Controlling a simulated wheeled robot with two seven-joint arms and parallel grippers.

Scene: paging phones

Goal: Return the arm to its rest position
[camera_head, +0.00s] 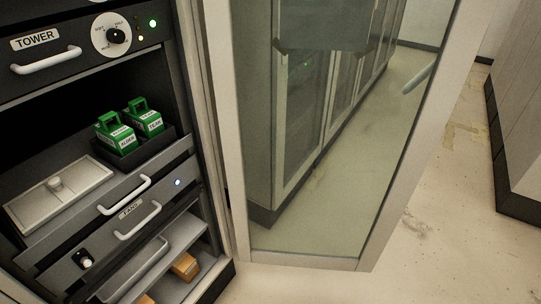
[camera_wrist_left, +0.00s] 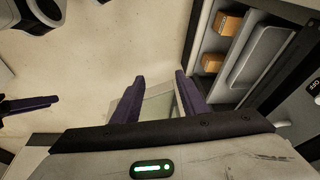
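Neither gripper shows in the head view. In the left wrist view my left gripper (camera_wrist_left: 160,88) has its two purple fingers spread apart, with no object visibly held between them. It is over the pale floor, to the left of the cabinet's lower shelf in that picture. Another purple finger-like part (camera_wrist_left: 30,104) of mine reaches in from the left edge; it looks like part of my right gripper, and its opening cannot be made out. No grasped object shows in either view.
An open rack cabinet stands at left, with a TOWER drawer (camera_head: 45,62), green tagged blocks (camera_head: 115,137) in a dark tray, a lidded pale box (camera_head: 62,196) and orange-brown boxes (camera_head: 185,266) low down. Its glass door (camera_head: 330,130) stands open. Floor (camera_head: 440,220) at right is clear.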

